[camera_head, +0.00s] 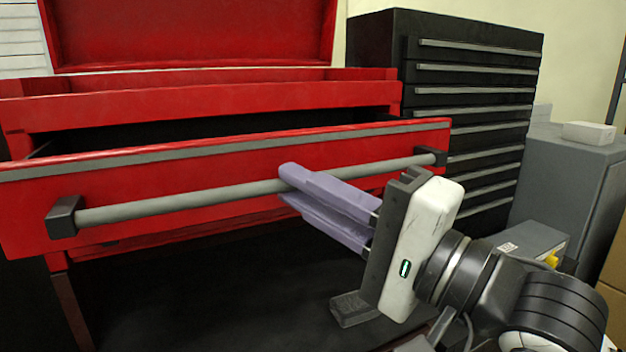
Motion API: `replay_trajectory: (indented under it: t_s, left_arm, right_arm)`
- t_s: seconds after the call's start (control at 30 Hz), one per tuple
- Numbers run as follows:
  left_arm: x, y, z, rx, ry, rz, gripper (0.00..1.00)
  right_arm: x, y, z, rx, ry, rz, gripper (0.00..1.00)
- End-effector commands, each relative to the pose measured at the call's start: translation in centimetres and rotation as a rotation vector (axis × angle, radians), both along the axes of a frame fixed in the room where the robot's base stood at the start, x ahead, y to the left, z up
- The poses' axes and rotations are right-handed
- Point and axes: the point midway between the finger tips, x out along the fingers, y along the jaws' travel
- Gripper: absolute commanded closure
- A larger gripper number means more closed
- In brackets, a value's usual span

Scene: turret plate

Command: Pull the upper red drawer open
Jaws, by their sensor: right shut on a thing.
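The upper red drawer (150,172) stands partly pulled out of the red tool chest (200,101), with a dark gap visible behind its front panel. A grey bar handle (190,198) runs across the drawer front between two black brackets. My right gripper (290,184) comes in from the lower right, and its purple fingers are shut on the handle, right of its middle. The fingers hide a short part of the bar. My left gripper does not show.
The chest's red lid (190,32) is raised at the back. A black cabinet of several drawers (472,110) stands to the right. Beyond it is a grey cabinet (565,170) with a white box (588,133) on top. The space below the drawer is dark and looks open.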

Motion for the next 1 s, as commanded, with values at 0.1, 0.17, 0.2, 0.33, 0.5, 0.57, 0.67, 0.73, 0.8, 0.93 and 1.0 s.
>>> replay_trajectory:
  t_s: [0.1, 0.17, 0.2, 0.33, 0.5, 0.57, 0.67, 0.73, 0.8, 0.93, 1.0]
  left_arm:
    - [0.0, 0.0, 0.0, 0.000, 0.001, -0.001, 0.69]
    - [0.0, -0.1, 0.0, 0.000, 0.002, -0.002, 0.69]
    - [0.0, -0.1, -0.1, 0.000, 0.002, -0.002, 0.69]
    - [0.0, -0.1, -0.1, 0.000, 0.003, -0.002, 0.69]
    - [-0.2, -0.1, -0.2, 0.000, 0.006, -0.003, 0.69]
    - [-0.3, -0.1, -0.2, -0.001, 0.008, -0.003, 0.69]
    - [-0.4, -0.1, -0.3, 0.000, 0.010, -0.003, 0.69]
    - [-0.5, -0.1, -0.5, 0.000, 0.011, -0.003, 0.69]
    - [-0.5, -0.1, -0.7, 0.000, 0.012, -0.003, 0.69]
    - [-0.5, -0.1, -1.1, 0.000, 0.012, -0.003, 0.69]
    - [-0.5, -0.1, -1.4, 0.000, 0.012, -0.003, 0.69]
  right_arm:
    - [-0.1, 0.1, -0.1, 0.000, 0.001, 0.004, 1.00]
    - [-0.1, 0.0, -0.1, 0.001, 0.001, 0.003, 1.00]
    - [-0.1, 0.0, -0.1, 0.001, 0.001, 0.002, 1.00]
    - [-0.1, 0.0, -0.1, 0.001, 0.001, 0.002, 0.71]
    - [-0.1, 0.0, 0.0, 0.000, 0.001, 0.001, 0.69]
    - [-0.1, 0.0, 0.0, 0.001, 0.001, 0.000, 0.69]
    - [-0.1, -0.2, -0.1, 0.001, 0.001, 0.000, 0.69]
    - [-0.3, -0.5, -0.2, 0.001, 0.001, -0.001, 0.69]
    - [-0.7, -1.2, -0.4, 0.001, 0.001, -0.002, 0.69]
    - [-2.1, -3.1, -1.0, -0.001, 0.002, -0.003, 0.69]
    - [-3.0, -4.2, -1.3, -0.002, 0.002, -0.002, 0.69]
